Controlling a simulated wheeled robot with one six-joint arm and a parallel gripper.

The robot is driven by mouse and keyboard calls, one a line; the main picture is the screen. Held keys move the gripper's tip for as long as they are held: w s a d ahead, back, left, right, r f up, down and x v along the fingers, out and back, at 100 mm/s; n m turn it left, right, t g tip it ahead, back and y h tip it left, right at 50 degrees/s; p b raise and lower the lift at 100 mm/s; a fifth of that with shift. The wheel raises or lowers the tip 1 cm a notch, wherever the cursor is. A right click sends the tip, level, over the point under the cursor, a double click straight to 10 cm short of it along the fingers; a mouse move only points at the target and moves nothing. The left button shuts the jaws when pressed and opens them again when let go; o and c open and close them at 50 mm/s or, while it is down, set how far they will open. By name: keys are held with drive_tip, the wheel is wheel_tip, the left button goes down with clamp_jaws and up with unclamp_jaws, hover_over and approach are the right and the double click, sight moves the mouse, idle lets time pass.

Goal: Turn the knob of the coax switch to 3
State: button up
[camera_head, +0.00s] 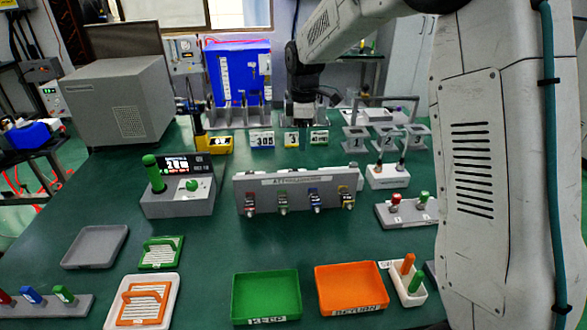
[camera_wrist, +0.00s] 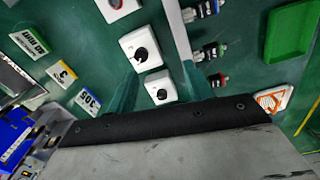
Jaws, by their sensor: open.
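Two small white boxes with black knobs show in the wrist view, an upper box (camera_wrist: 141,50) and a lower box (camera_wrist: 160,88). Their markings are too small to read, so I cannot tell which is the coax switch or where its knob points. My gripper (camera_head: 303,112) hangs over the rear middle of the table. In the wrist view its open fingers (camera_wrist: 163,76) stand either side of the lower box, with nothing held. I cannot make out these boxes in the head view, where a grey panel may hide them.
The grey upright panel (camera_head: 300,188) with several coloured connectors stands in front of my gripper. Number plates, such as the 305 plate (camera_head: 262,140), stand behind. A green tray (camera_head: 266,297) and an orange tray (camera_head: 350,289) lie in front. Bare table lies between panel and trays.

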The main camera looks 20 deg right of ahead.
drive_tip(key=w+f+n, duration=0.1)
drive_tip(key=w+f, duration=0.3)
drive_tip(key=f, duration=0.1)
drive_tip(key=w+f+n, duration=0.1)
drive_tip(key=w+f, duration=0.1)
drive_tip(key=shift+w+a+f+n, duration=0.1)
drive_tip(key=shift+a+f+n, duration=0.05)
drive_tip(key=shift+a+n, duration=0.2)
drive_tip(key=shift+w+f, duration=0.1)
drive_tip(key=shift+f, duration=0.3)
wheel_tip(320, 180, down, 7)
drive_tip(key=shift+f, duration=0.15)
drive_tip(key=c, duration=1)
